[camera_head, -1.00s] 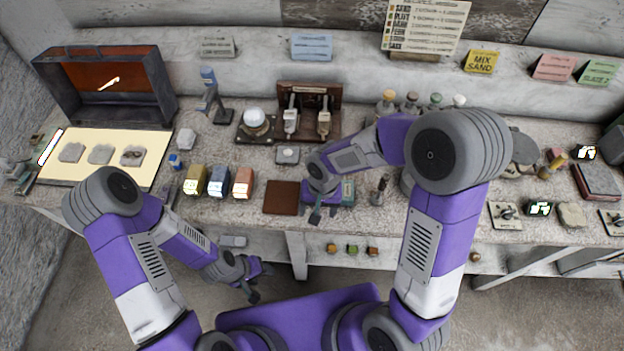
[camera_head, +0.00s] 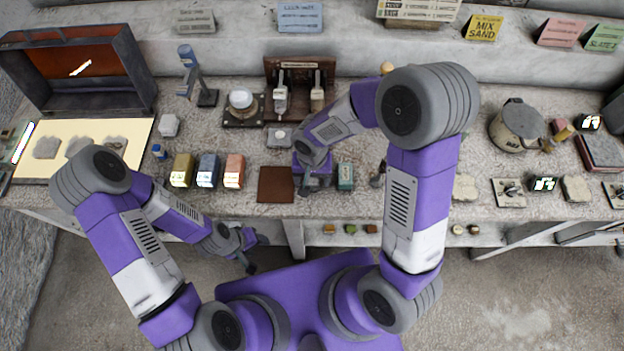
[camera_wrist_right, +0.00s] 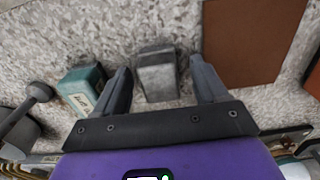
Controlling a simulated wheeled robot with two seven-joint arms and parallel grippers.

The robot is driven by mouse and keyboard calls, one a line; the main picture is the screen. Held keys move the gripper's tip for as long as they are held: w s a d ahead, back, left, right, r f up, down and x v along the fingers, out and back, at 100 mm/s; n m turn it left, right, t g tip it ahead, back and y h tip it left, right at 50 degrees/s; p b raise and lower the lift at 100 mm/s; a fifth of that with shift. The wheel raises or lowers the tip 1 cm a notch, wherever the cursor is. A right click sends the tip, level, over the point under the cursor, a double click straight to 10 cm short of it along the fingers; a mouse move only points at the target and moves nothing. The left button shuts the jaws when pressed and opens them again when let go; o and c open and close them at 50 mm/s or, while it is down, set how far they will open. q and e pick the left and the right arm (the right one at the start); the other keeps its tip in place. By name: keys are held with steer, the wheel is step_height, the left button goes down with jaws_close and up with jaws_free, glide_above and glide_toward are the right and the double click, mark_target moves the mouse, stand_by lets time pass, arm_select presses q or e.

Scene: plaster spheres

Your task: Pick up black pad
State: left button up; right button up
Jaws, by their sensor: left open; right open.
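No plainly black pad shows. A small grey block with darker sides (camera_wrist_right: 157,72) lies on the speckled bench, between the spread fingers of my right gripper (camera_wrist_right: 164,82) in the right wrist view. The gripper is open; I cannot tell whether the fingers touch the block. In the head view my right gripper (camera_head: 303,190) is low over the bench's front edge and hides the block. My left gripper (camera_head: 252,254) is open and empty, in front of the bench.
A brown mat (camera_head: 276,184) lies left of my right gripper, and a teal box (camera_head: 345,177) stands right of it. Yellow (camera_head: 181,171), blue (camera_head: 207,171) and red (camera_head: 234,171) blocks stand further left. A wooden stand (camera_head: 298,86) is behind.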

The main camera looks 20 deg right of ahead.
steer(key=c, duration=1.1)
step_height(320, 180, up, 10)
steer(key=shift+r+p, duration=0.1)
steer(key=shift+p, duration=1.05)
steer(key=o, duration=0.3)
steer(key=shift+c, duration=1.1)
